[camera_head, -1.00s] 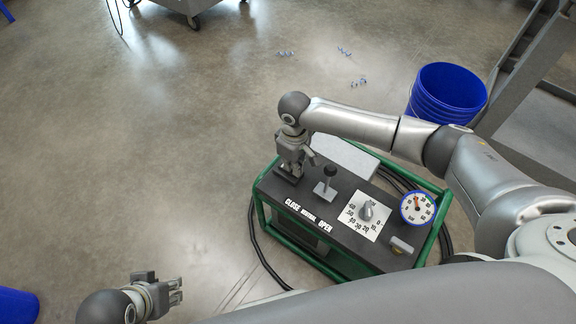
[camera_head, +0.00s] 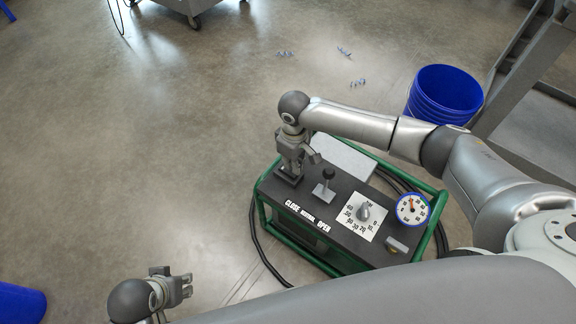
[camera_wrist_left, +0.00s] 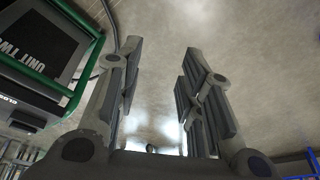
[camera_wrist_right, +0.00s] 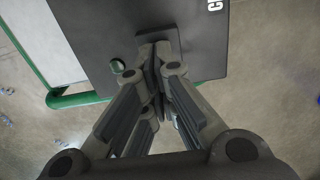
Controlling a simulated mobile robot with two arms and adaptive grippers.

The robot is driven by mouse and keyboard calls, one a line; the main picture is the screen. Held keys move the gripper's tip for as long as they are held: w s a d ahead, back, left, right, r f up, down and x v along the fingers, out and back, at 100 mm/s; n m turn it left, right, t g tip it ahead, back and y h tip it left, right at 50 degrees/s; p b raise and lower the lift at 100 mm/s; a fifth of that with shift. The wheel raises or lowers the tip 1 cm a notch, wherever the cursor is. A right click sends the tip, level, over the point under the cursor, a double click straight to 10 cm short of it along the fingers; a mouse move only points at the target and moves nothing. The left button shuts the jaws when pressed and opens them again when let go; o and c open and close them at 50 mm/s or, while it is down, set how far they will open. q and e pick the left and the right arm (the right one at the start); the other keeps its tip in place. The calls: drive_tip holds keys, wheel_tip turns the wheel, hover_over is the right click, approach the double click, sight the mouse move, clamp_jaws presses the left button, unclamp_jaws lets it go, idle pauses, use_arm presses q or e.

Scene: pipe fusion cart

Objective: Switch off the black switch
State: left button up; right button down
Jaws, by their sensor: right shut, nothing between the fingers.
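The black-topped control panel (camera_head: 335,219) sits on a green-framed cart. My right gripper (camera_head: 290,174) is shut and points down onto the panel's left end. In the right wrist view, the closed fingertips (camera_wrist_right: 158,52) meet over a dark rectangular plate (camera_wrist_right: 146,38). The fingers hide most of whatever is on this plate, so I cannot tell the switch's position or whether they touch it.
The panel also carries a black-knobbed lever (camera_head: 327,180), a dial (camera_head: 364,211), a gauge (camera_head: 412,210) and a grey switch (camera_head: 397,245). Black cable (camera_head: 256,245) loops around the cart. Blue buckets stand behind (camera_head: 445,92) and at lower left (camera_head: 20,303).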

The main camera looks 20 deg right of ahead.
drive_tip(key=shift+r+p, duration=0.55)
drive_tip(key=shift+p, duration=0.05)
drive_tip(key=shift+r+p, duration=0.5)
drive_tip(key=shift+p, duration=0.05)
drive_tip(key=shift+r+p, duration=0.55)
drive_tip(key=shift+p, duration=0.15)
use_arm(q)
drive_tip(key=s+f, duration=0.2)
drive_tip(key=f, duration=0.6)
drive_tip(key=s+f+g+p, duration=0.1)
drive_tip(key=s+f, duration=0.1)
drive_tip(key=f, duration=0.7)
drive_tip(key=shift+s+a, duration=0.2)
drive_tip(key=shift+s, duration=0.05)
use_arm(e)
drive_tip(key=shift+r, duration=0.55)
use_arm(q)
drive_tip(key=shift+s, duration=0.1)
